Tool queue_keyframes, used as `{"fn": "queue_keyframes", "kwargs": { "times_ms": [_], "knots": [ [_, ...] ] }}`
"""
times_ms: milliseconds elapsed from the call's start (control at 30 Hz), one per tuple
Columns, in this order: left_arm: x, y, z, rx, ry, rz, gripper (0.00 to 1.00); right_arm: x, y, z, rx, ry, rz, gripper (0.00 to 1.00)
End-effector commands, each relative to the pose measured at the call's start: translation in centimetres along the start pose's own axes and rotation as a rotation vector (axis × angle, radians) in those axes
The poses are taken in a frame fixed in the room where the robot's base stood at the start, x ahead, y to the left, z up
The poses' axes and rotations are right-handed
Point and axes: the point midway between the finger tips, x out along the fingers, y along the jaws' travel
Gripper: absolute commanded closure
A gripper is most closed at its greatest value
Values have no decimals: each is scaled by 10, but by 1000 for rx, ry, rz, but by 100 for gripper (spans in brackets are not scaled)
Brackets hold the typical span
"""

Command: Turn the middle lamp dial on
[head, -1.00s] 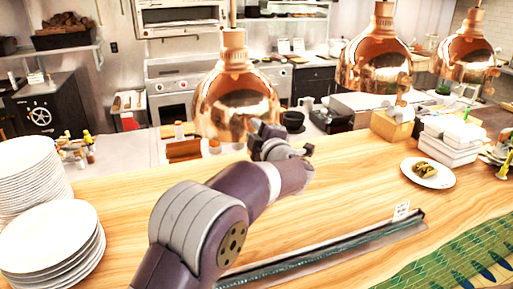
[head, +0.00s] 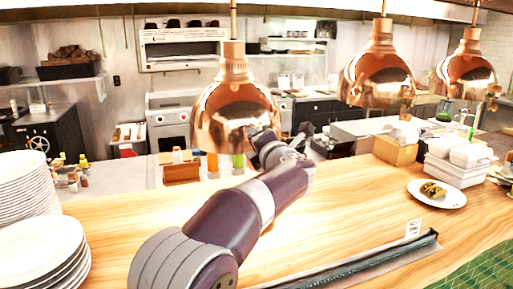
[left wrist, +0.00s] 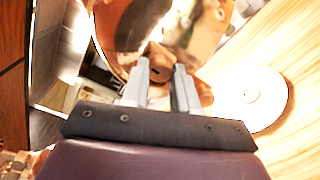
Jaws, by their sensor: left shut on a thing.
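Three copper heat lamps hang over the wooden counter in the head view: a left one (head: 234,103), a central one (head: 378,78) and a right one (head: 466,75). My left gripper (head: 262,143) is at the lower right rim of the left lamp, where the arm hides that lamp's dial. In the left wrist view, my left gripper's pale fingers (left wrist: 160,76) stand on either side of a small copper-brown dial (left wrist: 158,63) below a shiny copper shade (left wrist: 150,25). The central lamp's dial (head: 405,112) is free of any gripper. My right gripper is not in view.
Stacked white plates (head: 45,250) stand at the left. A plate of food (head: 450,201) and white boxes (head: 462,165) are at the right. A dark rail (head: 370,262) with a small card (head: 413,228) lies in front. Bottles (head: 212,163) stand behind the arm.

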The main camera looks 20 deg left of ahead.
Motion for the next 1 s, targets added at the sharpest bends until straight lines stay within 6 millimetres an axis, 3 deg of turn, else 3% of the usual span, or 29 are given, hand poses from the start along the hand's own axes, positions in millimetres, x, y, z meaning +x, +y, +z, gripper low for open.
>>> {"fn": "queue_keyframes", "kwargs": {
  "times_ms": [633, 667, 733, 1000],
  "knots": [
    [0, 0, 0, -49, 0, -1, 100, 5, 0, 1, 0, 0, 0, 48],
    [0, 0, 0, -49, 0, -1, 68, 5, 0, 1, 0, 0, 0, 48],
    [0, 0, 0, -48, 0, -1, 46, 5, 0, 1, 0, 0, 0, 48],
    [0, 0, 0, -48, -1, -1, 46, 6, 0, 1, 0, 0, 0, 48]
  ]
}}
